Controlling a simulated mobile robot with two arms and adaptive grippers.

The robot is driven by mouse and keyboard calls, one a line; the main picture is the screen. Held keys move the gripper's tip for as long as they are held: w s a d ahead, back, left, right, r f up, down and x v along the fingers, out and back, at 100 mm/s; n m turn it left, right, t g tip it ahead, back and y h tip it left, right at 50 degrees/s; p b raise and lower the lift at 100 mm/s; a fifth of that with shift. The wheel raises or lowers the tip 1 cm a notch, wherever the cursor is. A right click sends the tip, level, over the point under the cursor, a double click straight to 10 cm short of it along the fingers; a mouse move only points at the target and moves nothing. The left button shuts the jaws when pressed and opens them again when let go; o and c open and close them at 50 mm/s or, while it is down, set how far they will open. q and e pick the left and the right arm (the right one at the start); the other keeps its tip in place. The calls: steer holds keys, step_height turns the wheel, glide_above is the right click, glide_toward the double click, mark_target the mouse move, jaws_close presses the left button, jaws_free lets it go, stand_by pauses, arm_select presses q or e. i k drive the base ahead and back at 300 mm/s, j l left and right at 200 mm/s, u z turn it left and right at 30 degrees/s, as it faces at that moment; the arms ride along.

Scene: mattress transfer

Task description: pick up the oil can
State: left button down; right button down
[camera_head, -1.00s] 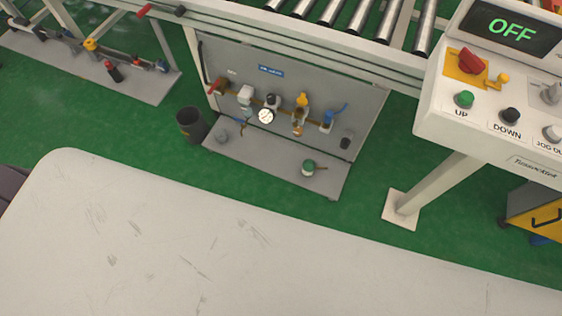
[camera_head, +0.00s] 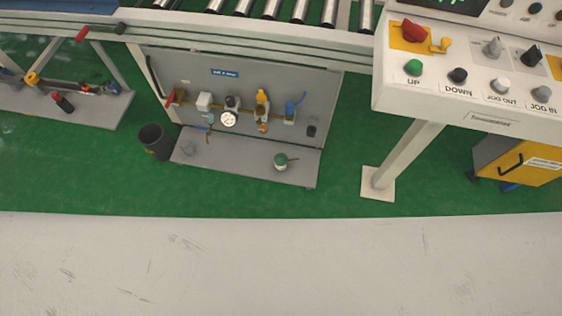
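Neither of my grippers is in view.
A dark bin (camera_head: 155,141) stands on the green floor left of the shelf. Valves and a white gauge (camera_head: 229,119) line the panel (camera_head: 190,72) behind it. A control console (camera_head: 440,95) and its post (camera_head: 410,153) stand right. A pale scuffed surface crosses the bottom.

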mark_target(281, 160)
steer(key=i+j+z, duration=0.1)
steer(key=z, duration=0.35)
steer(key=j+z, duration=0.35)
steer(key=z, duration=0.15)
steer(key=j+z, duration=0.25)
steer(key=z, duration=0.2)
